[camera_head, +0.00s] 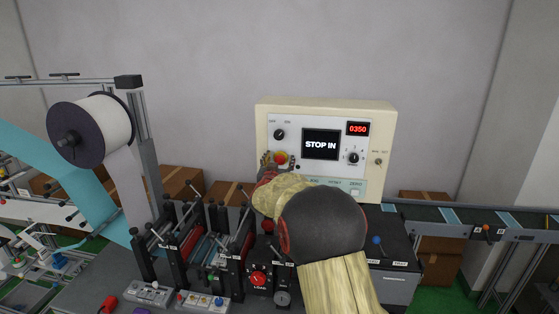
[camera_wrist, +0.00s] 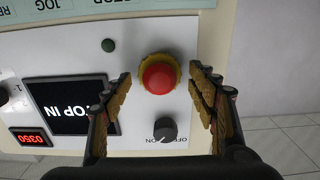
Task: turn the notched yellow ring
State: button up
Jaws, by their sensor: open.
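The notched yellow ring (camera_wrist: 162,55) sits around the base of a red mushroom button (camera_wrist: 159,78) on the white face of the control box. The button also shows in the head view (camera_head: 281,158). My gripper (camera_wrist: 158,80) is open and faces the panel. In the wrist view one finger is to the left of the ring and button and the other to the right, with visible gaps on both sides. I cannot tell how far the fingertips are from the panel. Nothing is held. In the head view my arm hides the box's lower left.
A black rotary knob (camera_wrist: 165,130) and a small dark green button (camera_wrist: 108,45) are close to the ring. The screen (camera_head: 320,144) reads "STOP IN", and the red display (camera_head: 357,129) reads 0350. Rollers and levers (camera_head: 205,245) stand below left; a conveyor (camera_head: 440,216) runs right.

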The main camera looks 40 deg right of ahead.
jog(key=shift+c, duration=0.4)
jog(key=c, duration=1)
jog(key=shift+f+b, duration=0.1)
jog(key=shift+b, duration=0.4)
jog(key=shift+c, duration=0.2)
jog(key=m+b, duration=0.3)
jog(key=b, duration=0.2)
jog(key=shift+s+f+m, duration=0.1)
jog(key=shift+f+m, duration=0.1)
jog(key=shift+m, duration=0.2)
jog(key=m+b, duration=0.4)
jog(key=shift+d+r, duration=0.1)
jog(key=shift+s+m+b, duration=0.1)
jog(key=shift+m+b, duration=0.3)
jog(key=shift+b, duration=0.15)
jog(key=shift+r, duration=0.1)
